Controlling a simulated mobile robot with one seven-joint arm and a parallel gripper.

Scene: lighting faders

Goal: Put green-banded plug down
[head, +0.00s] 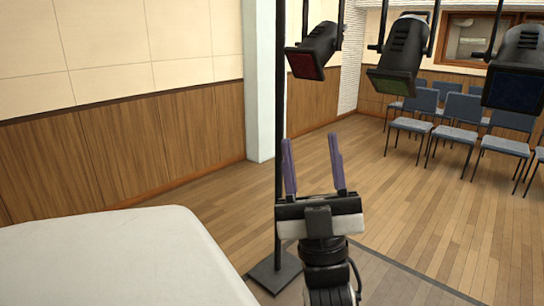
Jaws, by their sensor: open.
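My gripper (310,141) is in the lower middle of the head view, fingers pointing up and away from me. Its two purple-grey fingers are spread apart with nothing visible between them. No green-banded plug can be made out in this view.
A white-covered surface (110,262) fills the lower left, bare where it shows. A black pole (280,90) on a flat base (273,274) stands behind my gripper. Stage lamps with a red (306,66), green (391,82) and blue (514,90) front hang above. Several blue chairs (455,125) stand at the right.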

